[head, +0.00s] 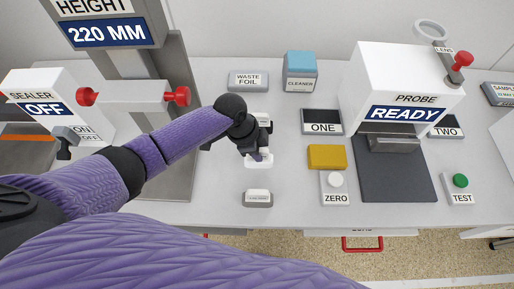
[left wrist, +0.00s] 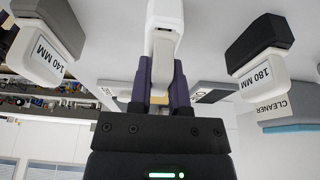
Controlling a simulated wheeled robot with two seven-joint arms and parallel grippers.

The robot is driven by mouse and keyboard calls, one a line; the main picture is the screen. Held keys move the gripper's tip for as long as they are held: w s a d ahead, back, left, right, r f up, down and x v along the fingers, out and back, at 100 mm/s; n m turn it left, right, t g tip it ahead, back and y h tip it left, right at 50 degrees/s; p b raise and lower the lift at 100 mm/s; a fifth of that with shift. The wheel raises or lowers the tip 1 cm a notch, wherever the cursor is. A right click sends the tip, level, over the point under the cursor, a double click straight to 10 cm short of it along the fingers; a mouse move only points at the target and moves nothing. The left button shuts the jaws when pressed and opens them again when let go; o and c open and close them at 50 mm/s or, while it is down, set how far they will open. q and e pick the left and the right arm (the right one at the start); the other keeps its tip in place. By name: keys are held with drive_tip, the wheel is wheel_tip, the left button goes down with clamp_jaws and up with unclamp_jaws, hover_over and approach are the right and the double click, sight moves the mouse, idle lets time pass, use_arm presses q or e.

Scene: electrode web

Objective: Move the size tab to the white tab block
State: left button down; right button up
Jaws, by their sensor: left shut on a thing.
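My left gripper (head: 263,153) reaches down over the middle of the table. In the left wrist view its purple fingers (left wrist: 162,72) are shut on a narrow pale piece, the size tab (left wrist: 161,66). The fingers hide much of the tab, and no label on it can be read. The white tab block (left wrist: 164,13) is directly at the fingertips; it also shows under the gripper in the head view (head: 254,162). I cannot tell whether the tab touches it or sits in it. My right gripper is not in view.
A 140 MM block (left wrist: 45,55) and a 180 MM block (left wrist: 257,70) flank the white one. The waste foil block (head: 248,80) and cleaner (head: 300,72) stand behind. A yellow block (head: 327,157), the ZERO button (head: 336,181) and the probe (head: 400,80) are to the right.

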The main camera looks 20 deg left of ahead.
use_arm(q)
drive_tip(key=shift+c, duration=2.4)
unclamp_jaws()
drive_tip(key=w+p+v, duration=0.1)
drive_tip(key=p+v, duration=0.2)
drive_tip(key=v, duration=0.7)
drive_tip(key=shift+s, duration=0.5)
drive_tip(key=shift+f, duration=0.1)
